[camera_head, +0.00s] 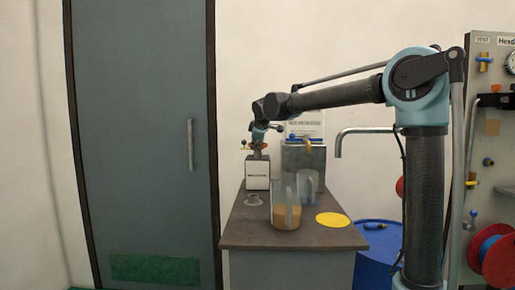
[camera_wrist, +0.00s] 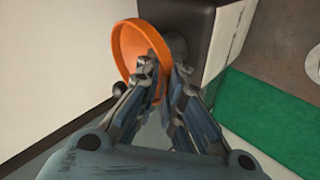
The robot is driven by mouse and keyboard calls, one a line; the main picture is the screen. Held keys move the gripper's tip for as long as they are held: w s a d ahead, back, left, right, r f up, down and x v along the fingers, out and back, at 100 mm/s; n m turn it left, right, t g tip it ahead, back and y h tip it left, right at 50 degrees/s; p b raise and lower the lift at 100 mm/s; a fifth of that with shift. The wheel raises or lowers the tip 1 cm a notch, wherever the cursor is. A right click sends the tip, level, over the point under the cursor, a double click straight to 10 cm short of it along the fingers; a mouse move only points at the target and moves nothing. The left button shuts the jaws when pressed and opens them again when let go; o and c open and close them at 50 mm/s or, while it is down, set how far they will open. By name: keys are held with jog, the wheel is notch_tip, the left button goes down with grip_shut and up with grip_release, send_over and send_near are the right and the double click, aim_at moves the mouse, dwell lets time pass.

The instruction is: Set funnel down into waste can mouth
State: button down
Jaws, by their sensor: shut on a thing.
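An orange funnel (camera_wrist: 128,48) shows in the wrist view, its wide rim tilted towards the camera. My gripper (camera_wrist: 164,72) is shut on the funnel's near rim, one finger on each side. In the head view, my gripper (camera_head: 262,136) is above the waste can (camera_head: 257,173), a dark can with a white label at the back left of the bench. In the wrist view, the can (camera_wrist: 208,35) lies just behind the funnel, with a round grey part near the rim. The spout is hidden, so I cannot tell whether it is inside the mouth.
The dark bench (camera_head: 270,235) holds a jug of amber liquid (camera_head: 286,205), a clear jug (camera_head: 308,185), a small grey flanged piece (camera_head: 253,200) and a yellow disc (camera_head: 333,220). A metal tap (camera_head: 355,132) reaches over the right side. A blue drum (camera_head: 378,250) stands right of the bench.

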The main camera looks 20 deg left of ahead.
jog(key=shift+f, duration=0.3)
jog(key=c, duration=1.7)
grip_release()
jog(key=shift+o, duration=0.2)
jog(key=shift+s+r, duration=0.1)
